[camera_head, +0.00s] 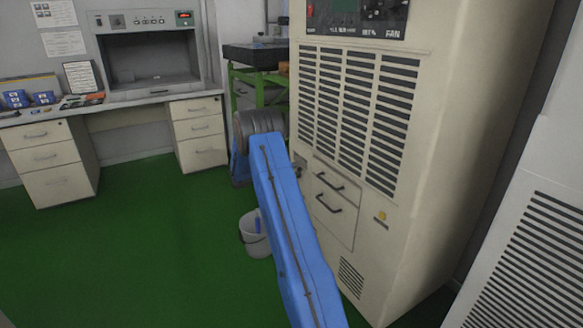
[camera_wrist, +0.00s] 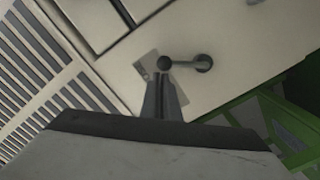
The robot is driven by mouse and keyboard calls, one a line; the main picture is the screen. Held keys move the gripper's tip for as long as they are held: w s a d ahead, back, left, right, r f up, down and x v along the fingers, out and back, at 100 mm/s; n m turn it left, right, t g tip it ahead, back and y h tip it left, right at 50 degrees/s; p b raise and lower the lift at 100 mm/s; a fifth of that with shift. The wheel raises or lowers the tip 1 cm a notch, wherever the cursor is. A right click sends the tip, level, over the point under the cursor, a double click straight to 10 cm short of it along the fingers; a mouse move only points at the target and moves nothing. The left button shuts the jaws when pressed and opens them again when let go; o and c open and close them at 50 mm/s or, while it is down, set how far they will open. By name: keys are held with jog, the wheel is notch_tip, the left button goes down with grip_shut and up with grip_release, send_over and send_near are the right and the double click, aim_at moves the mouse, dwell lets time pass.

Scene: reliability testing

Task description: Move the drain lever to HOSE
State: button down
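The label's words are too small to read. In the head view my blue arm hides the gripper.
The tall beige cabinet (camera_head: 435,140) has louvred vents and dark handles (camera_head: 329,203) close to my arm. A white bucket (camera_head: 254,238) stands on the green floor beside the arm. A green stand (camera_head: 262,90) is behind, a desk (camera_head: 55,165) at left. Floor at left is clear.

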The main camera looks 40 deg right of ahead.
jog(key=w+a+r, duration=0.3)
jog(key=w+a, duration=0.2)
jog(key=a, duration=0.4)
jog(key=shift+w+a, duration=0.25)
jog(key=shift+a, duration=0.15)
jog(key=shift+r, duration=0.1)
dwell(0.4)
